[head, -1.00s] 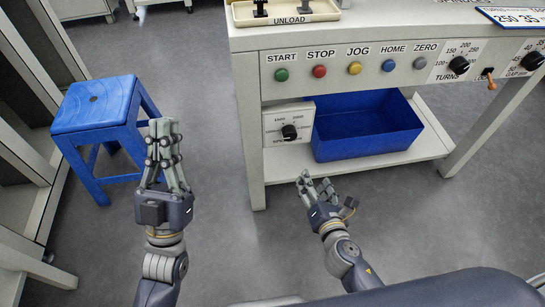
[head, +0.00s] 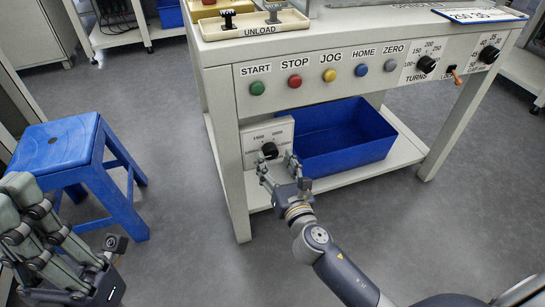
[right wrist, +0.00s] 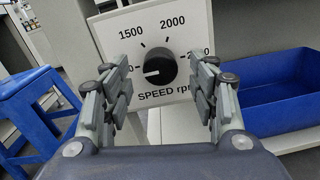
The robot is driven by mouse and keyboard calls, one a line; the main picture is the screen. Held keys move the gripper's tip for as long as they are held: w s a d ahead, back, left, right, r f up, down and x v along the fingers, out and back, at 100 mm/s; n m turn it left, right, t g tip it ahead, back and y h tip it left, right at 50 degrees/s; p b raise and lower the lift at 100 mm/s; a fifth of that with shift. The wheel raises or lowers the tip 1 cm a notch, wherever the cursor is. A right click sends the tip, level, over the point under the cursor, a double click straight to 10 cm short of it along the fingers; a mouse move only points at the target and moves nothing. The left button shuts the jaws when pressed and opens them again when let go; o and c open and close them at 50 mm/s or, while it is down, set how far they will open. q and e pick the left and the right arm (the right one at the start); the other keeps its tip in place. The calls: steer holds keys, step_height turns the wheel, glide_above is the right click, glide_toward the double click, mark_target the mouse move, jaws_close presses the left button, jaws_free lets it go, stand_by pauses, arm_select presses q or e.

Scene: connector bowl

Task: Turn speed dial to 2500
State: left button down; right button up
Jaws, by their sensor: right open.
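The speed dial is a round black knob (right wrist: 160,67) on a white plate (right wrist: 185,30) marked SPEED rpm. Its white pointer mark faces left, toward a label mostly hidden by a finger. The labels 1500 and 2000 show above the knob; the right-hand label is partly covered. In the head view the knob (head: 270,150) sits on the lower panel under the machine's top. My right gripper (head: 278,164) is open and empty in front of the plate, its fingers to either side of the knob in the wrist view. My left gripper (head: 32,215) is at the lower left; its opening is unclear.
A blue bin (head: 345,140) stands on the lower shelf (head: 400,155), right of the dial plate. A blue stool (head: 60,145) stands at left. Above are the START, STOP, JOG, HOME and ZERO buttons and the TURNS dial (head: 427,64). The grey floor between stool and machine is clear.

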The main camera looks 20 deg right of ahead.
mark_target(270, 151)
steer(key=shift+w, duration=1.4)
steer(key=c, duration=1.1)
steer(key=shift+o, duration=0.2)
